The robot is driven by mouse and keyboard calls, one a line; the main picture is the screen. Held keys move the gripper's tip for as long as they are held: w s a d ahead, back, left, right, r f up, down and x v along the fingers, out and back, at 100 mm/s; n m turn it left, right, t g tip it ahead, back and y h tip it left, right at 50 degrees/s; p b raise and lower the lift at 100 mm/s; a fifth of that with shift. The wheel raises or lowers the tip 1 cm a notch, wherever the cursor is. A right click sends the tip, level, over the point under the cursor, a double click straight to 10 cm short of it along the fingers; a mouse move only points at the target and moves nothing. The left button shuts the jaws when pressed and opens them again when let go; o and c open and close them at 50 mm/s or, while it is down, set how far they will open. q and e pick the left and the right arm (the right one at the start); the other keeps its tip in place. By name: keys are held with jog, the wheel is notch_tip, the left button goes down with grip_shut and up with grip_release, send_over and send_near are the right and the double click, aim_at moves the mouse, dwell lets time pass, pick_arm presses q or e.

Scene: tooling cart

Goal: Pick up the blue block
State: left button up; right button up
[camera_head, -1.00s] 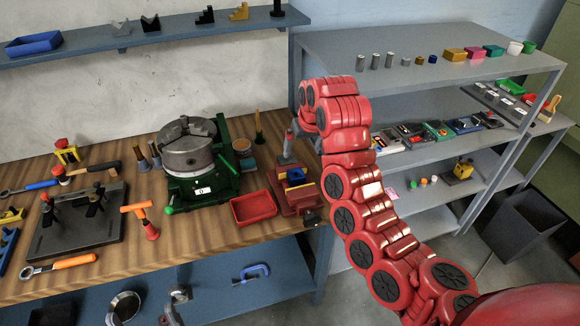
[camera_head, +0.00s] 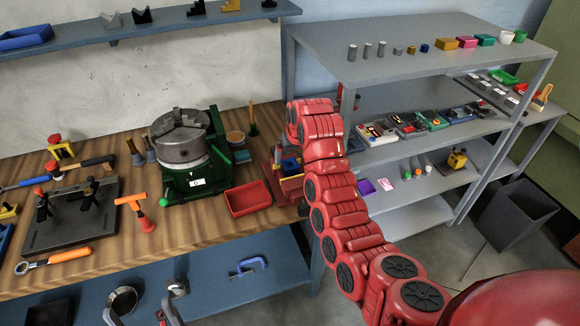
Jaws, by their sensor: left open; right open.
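The blue block (camera_head: 291,164) sits in the red vise (camera_head: 290,190) on the wooden bench, partly hidden by my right arm. My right gripper (camera_head: 284,154) is open at the end of the red arm, just by the vise. It is mostly hidden behind the arm's end, so I cannot tell whether its fingers are beside or around the block. My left gripper (camera_head: 150,296) is open and empty at the bottom left, its grey fingers spread apart in front of the lower shelf, well away from the block.
A red tray (camera_head: 248,198) and a green-based machine with a grey chuck (camera_head: 181,139) stand left of the vise. A grey shelf unit (camera_head: 400,66) with small parts stands to the right. A blue clamp (camera_head: 247,268) lies on the lower shelf.

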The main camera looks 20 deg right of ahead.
aim_at(290, 165)
jog(key=shift+w+f, duration=0.1)
jog(key=shift+f, duration=0.3)
jog(key=shift+w+f+p, duration=0.1)
jog(key=shift+f+p, duration=0.05)
jog(key=shift+p, duration=0.35)
jog(key=p+x, duration=0.1)
jog(key=x, duration=0.2)
jog(key=shift+f+p, duration=0.1)
jog(key=shift+p, duration=0.3)
jog(key=shift+x, duration=0.8)
grip_shut()
